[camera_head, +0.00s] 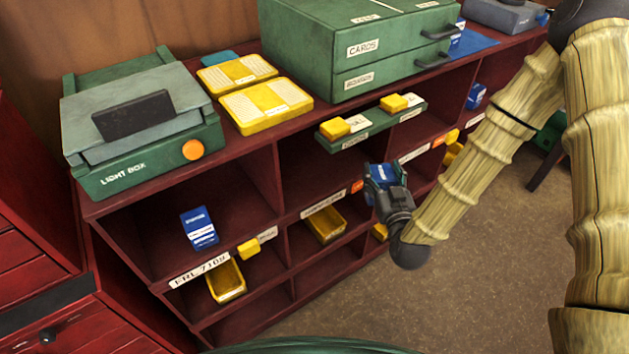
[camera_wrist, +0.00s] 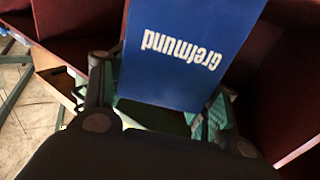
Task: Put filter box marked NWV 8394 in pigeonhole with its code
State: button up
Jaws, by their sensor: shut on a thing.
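My gripper (camera_head: 389,192) is shut on a blue filter box (camera_head: 382,174) and holds it in front of the red shelf, near the middle compartments. In the wrist view the blue box (camera_wrist: 185,50) fills the upper middle, with "Grelmund" in white, upside down, between the gripper fingers (camera_wrist: 160,110). Its code does not show. The red pigeonhole shelf (camera_head: 262,190) has labels on its edges. The lower left label (camera_head: 200,270) seems to read "FRL 7109". The other labels, such as the middle one (camera_head: 323,204), are too small to read surely.
Another blue box (camera_head: 199,228) stands in the left pigeonhole. Yellow bins (camera_head: 226,280) sit in lower compartments. A green ledge (camera_head: 370,128) with yellow blocks juts out above my gripper. A light box (camera_head: 140,130) and green drawers (camera_head: 355,50) stand on top. Floor at right is clear.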

jog(key=w+a+r+n+g+y+b, duration=0.1)
jog(key=a+n+g+y+b, duration=0.3)
jog(key=a+y+b, duration=0.5)
jog(key=w+a+f+p, duration=0.1)
jog(key=w+a+f, duration=0.1)
jog(key=w, duration=0.4)
jog(key=w+a+f+n+h+p, duration=0.1)
jog(key=w+a+f+p, duration=0.1)
jog(key=w+a, duration=0.2)
jog(key=w, duration=0.3)
jog(key=shift+a+f+t, duration=0.2)
jog(key=shift+f+t, duration=0.1)
jog(key=shift+t, duration=0.1)
jog(key=shift+f+b, duration=0.55)
jog(key=shift+f, duration=0.1)
jog(key=shift+s, duration=0.1)
jog(key=o, duration=1.3)
jog(key=shift+o, duration=0.2)
jog(key=shift+r, duration=0.1)
